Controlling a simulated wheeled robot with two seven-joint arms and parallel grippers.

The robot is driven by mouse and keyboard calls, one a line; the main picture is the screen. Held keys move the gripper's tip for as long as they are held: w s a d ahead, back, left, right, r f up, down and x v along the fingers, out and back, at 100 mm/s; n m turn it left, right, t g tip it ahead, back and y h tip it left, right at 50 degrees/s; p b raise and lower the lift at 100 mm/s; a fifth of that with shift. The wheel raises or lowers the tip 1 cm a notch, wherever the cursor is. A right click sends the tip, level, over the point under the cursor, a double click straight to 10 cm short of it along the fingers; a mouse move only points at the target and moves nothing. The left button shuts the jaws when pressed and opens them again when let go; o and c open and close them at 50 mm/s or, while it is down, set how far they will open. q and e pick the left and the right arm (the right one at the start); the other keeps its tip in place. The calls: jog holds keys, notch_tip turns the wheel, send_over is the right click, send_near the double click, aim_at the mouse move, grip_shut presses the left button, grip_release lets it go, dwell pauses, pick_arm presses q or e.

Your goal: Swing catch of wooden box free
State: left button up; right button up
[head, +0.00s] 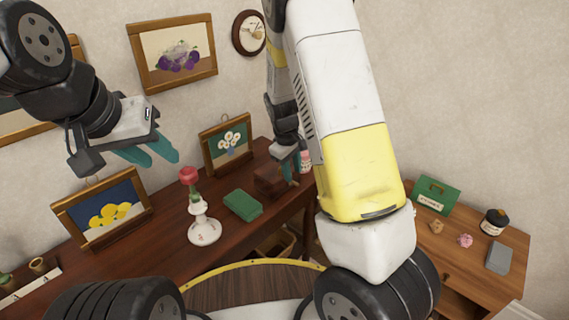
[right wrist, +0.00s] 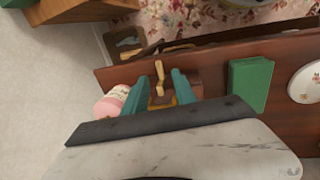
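The wooden box (head: 270,180) is a small dark brown box near the far right end of the dark wooden mantel, partly hidden by my right gripper (head: 288,167). My right gripper reaches down at it. In the right wrist view, the teal fingers of my right gripper (right wrist: 164,90) stand apart, one on each side of a brass-coloured catch (right wrist: 159,76) on the box (right wrist: 190,84). I cannot tell whether either finger touches the catch. My left gripper (head: 148,150) hangs in the air at the left, its teal fingers apart and empty.
A pink-and-white jar (right wrist: 110,102) is close beside my right fingers. A side table (head: 460,265) with small things is at right.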

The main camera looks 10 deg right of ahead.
jog(key=shift+w+d+f, duration=0.1)
jog(key=shift+d+f, duration=0.05)
jog(key=shift+f, duration=0.75)
jog(key=shift+w+d+f, duration=0.1)
jog(key=shift+d+f, duration=0.05)
jog(key=shift+f, duration=0.75)
grip_shut()
